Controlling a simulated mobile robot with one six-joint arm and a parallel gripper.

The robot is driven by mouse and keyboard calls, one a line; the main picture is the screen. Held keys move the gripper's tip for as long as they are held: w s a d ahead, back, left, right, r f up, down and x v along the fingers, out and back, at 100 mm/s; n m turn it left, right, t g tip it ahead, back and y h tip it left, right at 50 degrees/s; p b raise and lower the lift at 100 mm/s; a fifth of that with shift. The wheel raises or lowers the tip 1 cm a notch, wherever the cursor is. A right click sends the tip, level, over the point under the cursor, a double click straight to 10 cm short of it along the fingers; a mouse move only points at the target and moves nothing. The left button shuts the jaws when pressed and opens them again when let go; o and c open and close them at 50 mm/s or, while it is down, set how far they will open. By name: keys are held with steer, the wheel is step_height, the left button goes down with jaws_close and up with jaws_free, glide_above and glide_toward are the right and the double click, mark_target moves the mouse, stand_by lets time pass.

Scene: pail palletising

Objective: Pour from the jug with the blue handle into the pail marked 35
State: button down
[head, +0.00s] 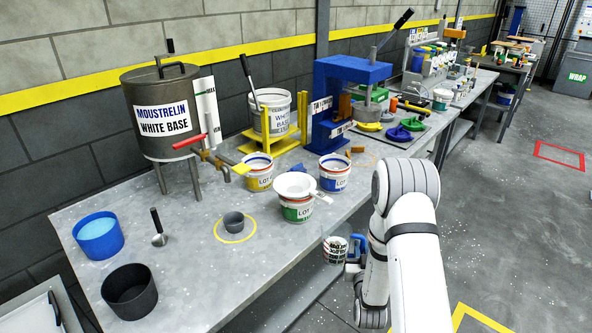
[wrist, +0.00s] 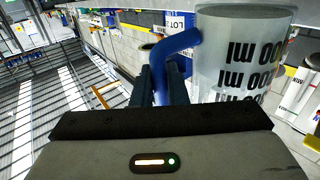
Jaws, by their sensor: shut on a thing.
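The jug (head: 334,250) is clear with dark volume marks and a blue handle (wrist: 178,44). My gripper (wrist: 165,84) is shut on the handle. It holds the jug beside the bench's front edge, below the worktop in the head view. The jug's contents cannot be made out. Three white pails with LOT labels stand on the bench: one with a yellow band (head: 259,178), one with a green band (head: 297,213) and one with a blue band (head: 334,178). Their numbers are too small to read. A white funnel-like piece (head: 294,185) sits on the green-banded pail.
The white base tank (head: 160,118) and a blue press (head: 345,95) stand behind. The bench front (head: 262,272) is clear.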

steer(key=w+r+n+y, duration=0.2)
steer(key=w+r+y, duration=0.1)
steer(key=r, duration=1.1)
steer(key=w+d+r+n+g+y, duration=0.1)
steer(key=w+r+n+y, duration=0.1)
steer(key=r, duration=1.2)
steer(key=w+y, duration=0.1)
steer(key=w, duration=0.1)
steer(key=shift+w+r, duration=0.2)
steer(key=shift+w, duration=0.1)
